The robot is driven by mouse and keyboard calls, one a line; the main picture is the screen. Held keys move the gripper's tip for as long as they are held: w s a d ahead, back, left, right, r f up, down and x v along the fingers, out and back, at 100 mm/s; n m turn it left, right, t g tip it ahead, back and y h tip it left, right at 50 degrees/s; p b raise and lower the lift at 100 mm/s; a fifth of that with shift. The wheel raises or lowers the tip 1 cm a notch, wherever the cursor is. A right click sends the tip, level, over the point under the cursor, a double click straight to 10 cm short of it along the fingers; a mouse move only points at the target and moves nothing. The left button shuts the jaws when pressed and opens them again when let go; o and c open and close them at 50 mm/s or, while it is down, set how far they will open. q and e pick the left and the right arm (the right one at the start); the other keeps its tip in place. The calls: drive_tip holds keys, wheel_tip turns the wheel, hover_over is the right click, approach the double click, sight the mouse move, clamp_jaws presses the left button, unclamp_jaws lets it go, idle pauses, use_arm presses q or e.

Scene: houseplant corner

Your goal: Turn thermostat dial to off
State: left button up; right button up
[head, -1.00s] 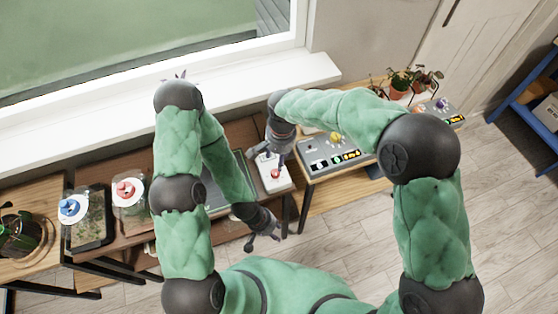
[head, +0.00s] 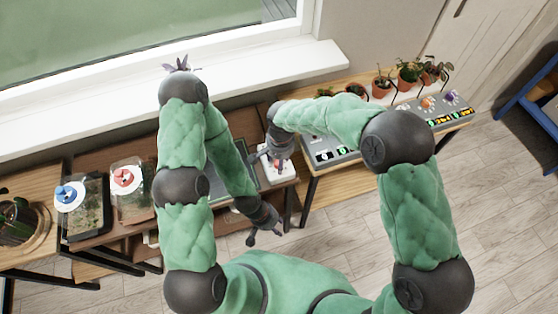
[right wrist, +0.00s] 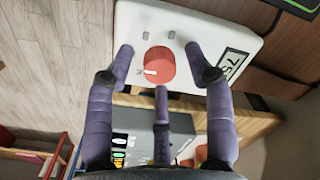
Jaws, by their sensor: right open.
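The thermostat is a white box (head: 289,180) on the brown bench under the window. In the right wrist view, its white face (right wrist: 190,22) carries a round red dial (right wrist: 162,62) with a white pointer mark and a small display (right wrist: 232,72) with dark characters. My right gripper (right wrist: 160,53) is open, with purple fingers spread on either side of the dial and a third finger below it. Whether they touch it I cannot tell. In the head view, my right gripper (head: 280,153) partly hides the dial. My left gripper (head: 265,232) looks open and empty, away from the thermostat.
Clear boxes with a blue knob (head: 66,194) and a red knob (head: 123,177) stand at left, near a potted cactus (head: 18,220). A grey control panel (head: 440,108) with coloured knobs and several potted plants (head: 409,72) are at right. The floor in front is clear.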

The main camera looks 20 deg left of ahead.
clamp_jaws()
drive_tip(key=shift+n, duration=0.3)
drive_tip(key=n+p, duration=0.2)
drive_tip(key=n, duration=0.1)
drive_tip(key=shift+w+r+p, duration=0.1)
drive_tip(key=shift+r+p, duration=0.05)
drive_tip(key=shift+p, duration=0.25)
drive_tip(key=n+p, duration=0.2)
drive_tip(key=n, duration=0.3)
drive_tip(key=shift+n+p, duration=0.4)
drive_tip(key=n+p, duration=0.2)
drive_tip(key=n, duration=0.3)
drive_tip(key=shift+a, duration=0.15)
drive_tip(key=n+p, duration=0.2)
drive_tip(key=n, duration=0.3)
drive_tip(key=shift+n, duration=0.4)
